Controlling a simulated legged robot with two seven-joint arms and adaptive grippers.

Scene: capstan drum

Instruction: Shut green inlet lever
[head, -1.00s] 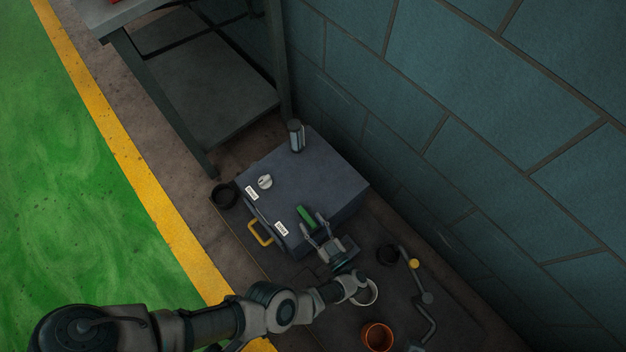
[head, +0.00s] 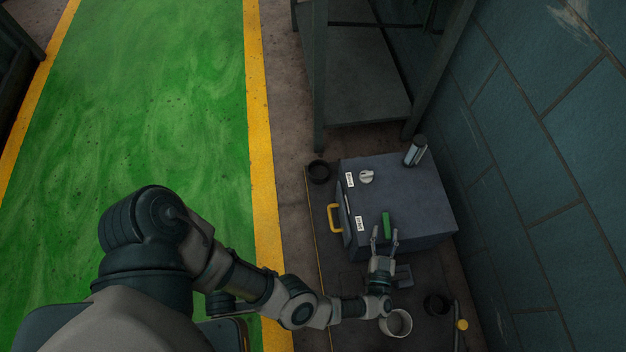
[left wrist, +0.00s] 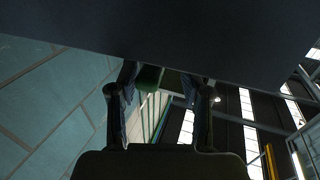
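The green inlet lever (head: 387,225) is a short green bar on the top of a dark grey-blue box (head: 410,190), towards its near edge. My left gripper (head: 385,232) is at that near edge with its two fingers spread, one on each side of the lever's near end. In the left wrist view the green lever (left wrist: 150,78) shows between the two open fingers (left wrist: 160,85), partly hidden behind the dark box face. I cannot tell whether a finger touches it. My right gripper is not in view.
A white knob (head: 366,176), two white labels and a grey cylinder (head: 415,150) are on the box. A yellow handle (head: 334,218) is on its left side. A white cup (head: 396,323) and dark pots (head: 319,172) stand around it. A wall (head: 560,150) is close on the right.

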